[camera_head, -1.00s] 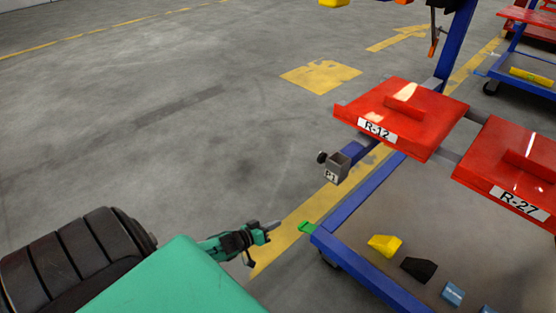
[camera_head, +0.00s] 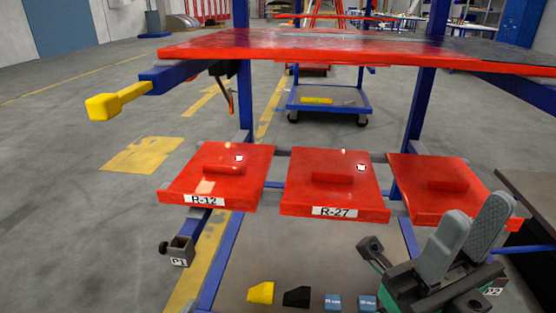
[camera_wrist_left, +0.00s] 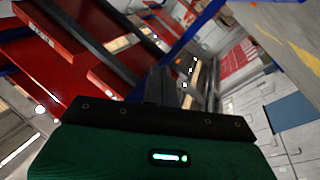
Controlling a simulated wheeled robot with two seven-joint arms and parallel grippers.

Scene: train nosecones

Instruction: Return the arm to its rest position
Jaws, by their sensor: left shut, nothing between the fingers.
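My left gripper (camera_wrist_left: 160,82) shows in the left wrist view as a dark, narrow shape in front of the green wrist body. Its fingers are together with nothing between them. It is out of the head view. In the head view, my right gripper (camera_head: 476,212) is close at the bottom right, with two grey finger pads pointing up and standing apart, nothing between them. It hides part of the cart's right front corner.
The blue-framed cart carries red nosecone panels R-12 (camera_head: 190,180) and R-27 (camera_head: 300,188), plus a third red panel (camera_head: 408,178). A yellow block (camera_head: 261,292), black block (camera_head: 297,296) and blue blocks lie on its deck. A red shelf (camera_head: 330,48) spans above. Left floor is clear.

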